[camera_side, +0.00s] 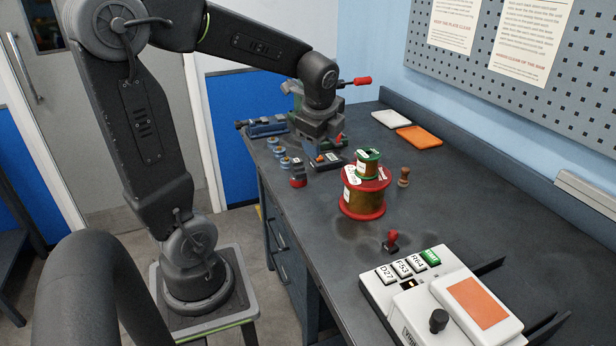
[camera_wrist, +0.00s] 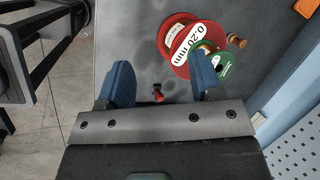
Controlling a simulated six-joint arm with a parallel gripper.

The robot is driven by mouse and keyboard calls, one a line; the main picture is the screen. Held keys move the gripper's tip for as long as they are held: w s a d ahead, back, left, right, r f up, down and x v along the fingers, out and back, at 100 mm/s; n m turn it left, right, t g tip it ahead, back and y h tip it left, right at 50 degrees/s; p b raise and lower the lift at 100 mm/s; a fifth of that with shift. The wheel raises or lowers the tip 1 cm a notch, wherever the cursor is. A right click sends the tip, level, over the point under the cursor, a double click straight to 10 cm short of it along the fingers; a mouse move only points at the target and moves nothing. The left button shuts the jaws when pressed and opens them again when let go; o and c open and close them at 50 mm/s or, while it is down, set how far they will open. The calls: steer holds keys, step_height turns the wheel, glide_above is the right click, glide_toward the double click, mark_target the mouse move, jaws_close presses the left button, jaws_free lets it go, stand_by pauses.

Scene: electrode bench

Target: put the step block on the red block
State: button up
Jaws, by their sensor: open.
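My gripper (camera_wrist: 161,75) is open in the wrist view, its two blue fingers wide apart and nothing held between them. A small red piece with a dark foot (camera_side: 392,241) stands on the bench in front of the spools. It also shows between and beyond my fingers in the wrist view (camera_wrist: 157,94). I cannot make out a plain step block or red block with certainty. A big red spool (camera_side: 362,199) of copper wire stands on the bench, with a small green spool (camera_side: 368,163) on top. My fingers are hard to make out in the side view.
A brown stamp-like piece (camera_side: 404,177) stands beside the spools. A white labelled device (camera_side: 440,300) sits at the near end. A vise (camera_side: 316,122) and small tools stand at the far end. An orange tray (camera_side: 420,137) lies by the wall. The bench around the red piece is clear.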

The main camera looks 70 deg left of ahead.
steer(key=s+d+r+n+t+h, duration=0.1)
steer(key=s+d+n+h, duration=0.1)
steer(key=s+d+n, duration=0.3)
steer(key=s+d+r+n+t+h, duration=0.1)
steer(key=s+d+n, duration=0.4)
steer(key=d, duration=0.8)
steer(key=shift+r+n+t+h, duration=0.15)
steer(key=shift+n+t+h, duration=0.25)
steer(key=shift+n+t, duration=0.45)
